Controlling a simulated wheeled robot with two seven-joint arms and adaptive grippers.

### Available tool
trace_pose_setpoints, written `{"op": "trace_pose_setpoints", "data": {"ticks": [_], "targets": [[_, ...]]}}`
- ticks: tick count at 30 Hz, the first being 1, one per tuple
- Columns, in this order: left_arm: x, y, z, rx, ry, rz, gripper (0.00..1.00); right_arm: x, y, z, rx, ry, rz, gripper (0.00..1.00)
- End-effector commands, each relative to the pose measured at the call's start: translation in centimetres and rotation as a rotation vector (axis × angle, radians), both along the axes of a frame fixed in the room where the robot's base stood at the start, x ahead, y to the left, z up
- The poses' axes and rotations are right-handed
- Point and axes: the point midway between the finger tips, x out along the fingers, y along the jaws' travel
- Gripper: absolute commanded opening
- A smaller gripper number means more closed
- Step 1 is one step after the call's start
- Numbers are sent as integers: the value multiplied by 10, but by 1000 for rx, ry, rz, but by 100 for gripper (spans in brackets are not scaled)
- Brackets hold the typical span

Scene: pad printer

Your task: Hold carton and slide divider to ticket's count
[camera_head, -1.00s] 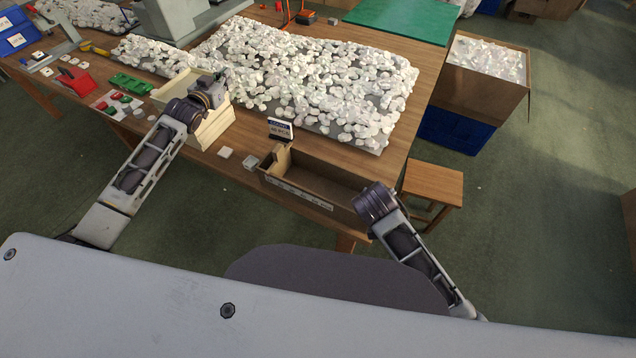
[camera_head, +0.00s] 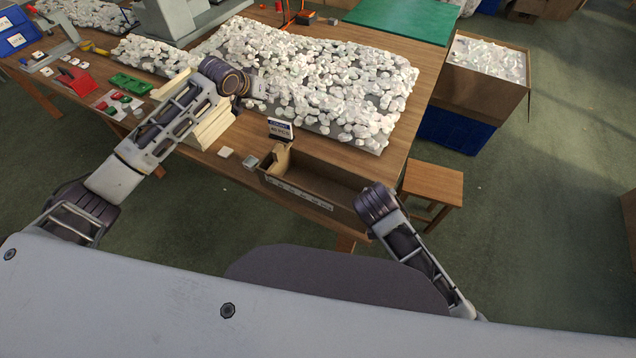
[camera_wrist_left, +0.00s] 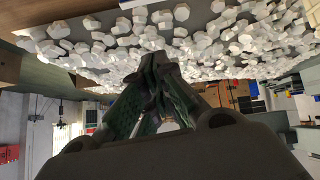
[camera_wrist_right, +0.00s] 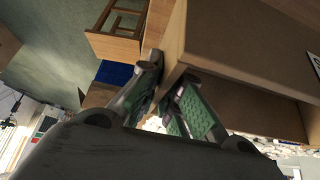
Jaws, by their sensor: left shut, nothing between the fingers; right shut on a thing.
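The long open brown carton (camera_head: 300,192) lies at the table's front edge, with a marked scale strip along its front side. The tan divider (camera_head: 281,158) stands upright near the carton's left end. The small white ticket (camera_head: 281,128) with a blue band stands just behind the carton. My right gripper (camera_wrist_right: 165,88) is shut on the carton's wall at its right end; the carton (camera_wrist_right: 240,45) fills the upper right of the right wrist view. My left gripper (camera_wrist_left: 157,62) is shut and empty, held over the table left of the ticket, before the heap of white pieces.
A mat heaped with white pieces (camera_head: 300,70) fills the table behind. A stack of cream boards (camera_head: 212,125) is left of the carton, with small white (camera_head: 225,152) and grey (camera_head: 250,161) squares between. A wooden stool (camera_head: 433,183) is at right.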

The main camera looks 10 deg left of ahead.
Motion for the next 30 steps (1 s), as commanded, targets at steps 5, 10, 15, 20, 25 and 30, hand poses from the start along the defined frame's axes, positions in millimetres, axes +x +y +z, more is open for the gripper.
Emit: {"op": "trace_pose_setpoints", "data": {"ticks": [5,10,15,20,25,30], "targets": [[-18,-17,-2,26,119,-33,0,-5,0,-9,-6,21,2,0],[-39,-30,-4,59,240,-63,0,-5,0,-9,-6,21,2,0],[-62,-37,-4,103,358,-92,0,-5,0,-9,-6,21,2,0],[-85,-41,-2,153,469,-119,0,-5,0,-9,-6,21,2,0],[-111,-41,3,214,584,-143,0,-5,0,-9,-6,21,2,0],[-131,-38,8,265,674,-160,0,-5,0,-9,-6,21,2,0]]}}
